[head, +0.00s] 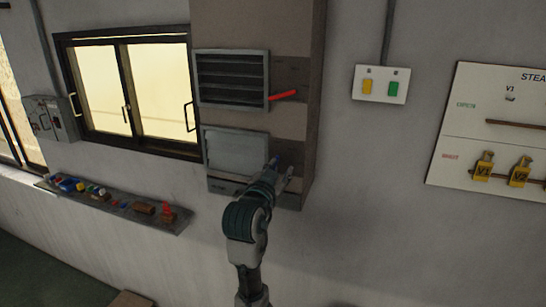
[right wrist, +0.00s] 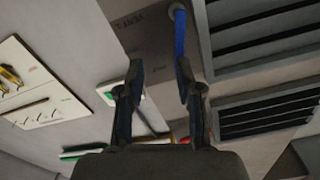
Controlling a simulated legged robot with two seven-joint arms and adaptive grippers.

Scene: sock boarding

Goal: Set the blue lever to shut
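The blue lever (right wrist: 180,35) shows at the top of the right wrist view. It is a straight bar on the brown duct column, beside a grey louvre. In the head view a small part of the blue lever (head: 278,160) shows by my fingertips; the rest is hidden by my gripper. My right gripper (head: 283,172) is at the lower part of the column. In the right wrist view the right gripper (right wrist: 160,82) has its fingers apart with nothing between them. The lever lies just beyond the right-hand fingertip; I cannot tell whether they touch. My left gripper is out of view.
A red lever (head: 283,95) sticks out beside the upper louvre (head: 232,79). The lower louvre panel (head: 236,152) is left of my gripper. A switch plate (head: 381,85) and a valve board (head: 500,140) are on the right wall. A cluttered shelf (head: 100,204) is at left.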

